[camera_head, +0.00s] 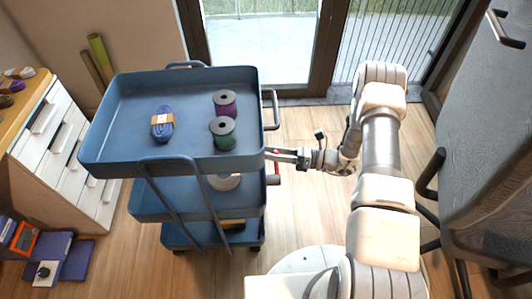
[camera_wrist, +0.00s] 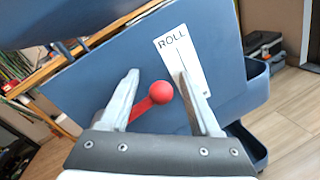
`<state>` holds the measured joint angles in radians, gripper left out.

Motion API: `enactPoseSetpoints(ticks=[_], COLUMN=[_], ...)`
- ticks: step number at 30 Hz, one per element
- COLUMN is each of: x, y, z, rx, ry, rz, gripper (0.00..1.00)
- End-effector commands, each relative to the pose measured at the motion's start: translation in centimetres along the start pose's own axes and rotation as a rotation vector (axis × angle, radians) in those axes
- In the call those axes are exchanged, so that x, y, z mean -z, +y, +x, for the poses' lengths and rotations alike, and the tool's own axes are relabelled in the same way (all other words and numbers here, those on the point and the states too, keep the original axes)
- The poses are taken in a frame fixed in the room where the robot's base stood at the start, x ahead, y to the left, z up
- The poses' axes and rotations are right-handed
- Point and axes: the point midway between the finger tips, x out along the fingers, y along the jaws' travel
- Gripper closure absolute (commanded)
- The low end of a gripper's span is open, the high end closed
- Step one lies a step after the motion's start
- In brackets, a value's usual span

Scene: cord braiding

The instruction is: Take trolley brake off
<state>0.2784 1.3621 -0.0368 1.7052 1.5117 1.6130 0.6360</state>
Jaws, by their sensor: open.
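The blue trolley (camera_head: 100,150) has three tiers and stands in the middle left of the head view. In the wrist view its side panel (camera_wrist: 90,80) carries a red brake lever with a round red knob (camera_wrist: 161,92). A white label (camera_wrist: 182,62) reading "ROLL" is on the panel just above and right of the knob. My gripper (camera_wrist: 158,76) is open, with one finger on each side of the knob. I see no grip on it. In the head view my gripper (camera_head: 281,155) is at the trolley's right side, where the lever is mostly hidden.
The trolley's top holds a purple spool (camera_head: 225,103), a green spool (camera_head: 223,133) and a blue cord bundle (camera_head: 162,124). A handle (camera_head: 271,108) sticks out above my gripper. White drawers (camera_head: 62,165) stand left, a grey sofa (camera_head: 488,150) right.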

Motion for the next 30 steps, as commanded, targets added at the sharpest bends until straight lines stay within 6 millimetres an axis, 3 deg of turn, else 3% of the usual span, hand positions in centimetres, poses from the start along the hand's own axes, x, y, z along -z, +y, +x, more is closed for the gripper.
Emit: enactPoseSetpoints(ticks=[6,14,25,30], x=[0.1,0.0,0.0,0.0], y=[0.0,0.0,0.0,0.0], z=[1.6,1.7,1.6,1.6], rx=[0.0,0.001,0.001,0.002], ry=[0.001,0.0,0.0,0.001], rz=[0.001,0.001,0.0,0.0], gripper=[0.37,0.37,1.0,1.0])
